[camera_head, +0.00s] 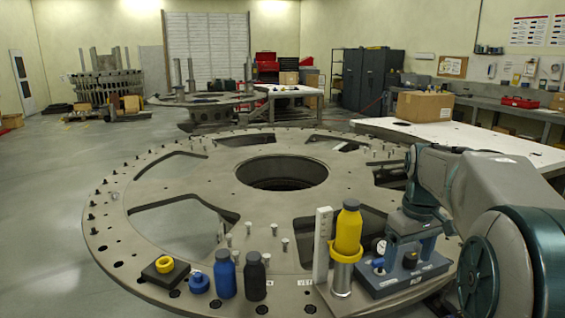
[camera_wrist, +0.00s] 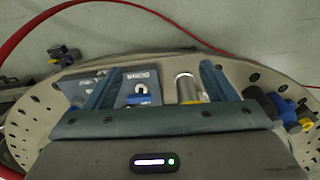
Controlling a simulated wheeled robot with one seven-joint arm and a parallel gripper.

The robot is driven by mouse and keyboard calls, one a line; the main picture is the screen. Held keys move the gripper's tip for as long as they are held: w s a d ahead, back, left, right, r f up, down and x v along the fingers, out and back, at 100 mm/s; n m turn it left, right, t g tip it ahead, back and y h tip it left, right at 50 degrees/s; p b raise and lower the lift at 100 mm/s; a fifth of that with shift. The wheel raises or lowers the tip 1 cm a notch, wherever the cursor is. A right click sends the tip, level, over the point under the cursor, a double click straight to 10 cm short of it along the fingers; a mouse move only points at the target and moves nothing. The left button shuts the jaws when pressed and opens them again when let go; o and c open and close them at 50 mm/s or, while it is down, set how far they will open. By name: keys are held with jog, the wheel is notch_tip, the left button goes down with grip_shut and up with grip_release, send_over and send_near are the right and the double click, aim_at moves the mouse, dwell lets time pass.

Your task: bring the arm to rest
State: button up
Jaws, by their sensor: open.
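My arm (camera_head: 480,205) reaches in from the right of the head view and bends down over the front right of the turret plate (camera_head: 135,245). Its end is hard to tell from the blue-grey fixture (camera_head: 400,278) there. In the wrist view my gripper (camera_wrist: 157,78) has its two blue-grey fingers wide apart, with nothing gripped between them. Beyond the fingers show blue-grey lettered blocks (camera_wrist: 142,84) and a metal cylinder (camera_wrist: 187,88), close to the right finger. Whether anything touches the fingers cannot be told.
A yellow bottle (camera_head: 348,228) stands upright in a metal holder (camera_head: 341,277) beside a white post (camera_head: 321,245). A blue bottle (camera_head: 225,275), a black bottle (camera_head: 254,277), a blue ring piece (camera_head: 199,284) and a yellow ring (camera_head: 164,265) stand to its left. A white table (camera_head: 450,135) lies behind my arm.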

jog(key=s+a+f+m+t, duration=0.1)
jog(key=s+a+f, duration=0.3)
jog(key=s, duration=0.5)
jog(key=s+a+f+m+t, duration=0.1)
jog(key=s+a+f+m, duration=0.1)
jog(key=s+a+f, duration=0.2)
jog(key=s+a, duration=0.3)
jog(key=s, duration=0.2)
jog(key=shift+a+t, duration=0.25)
jog(key=shift+t, duration=0.15)
jog(key=shift+f, duration=0.1)
dwell(0.4)
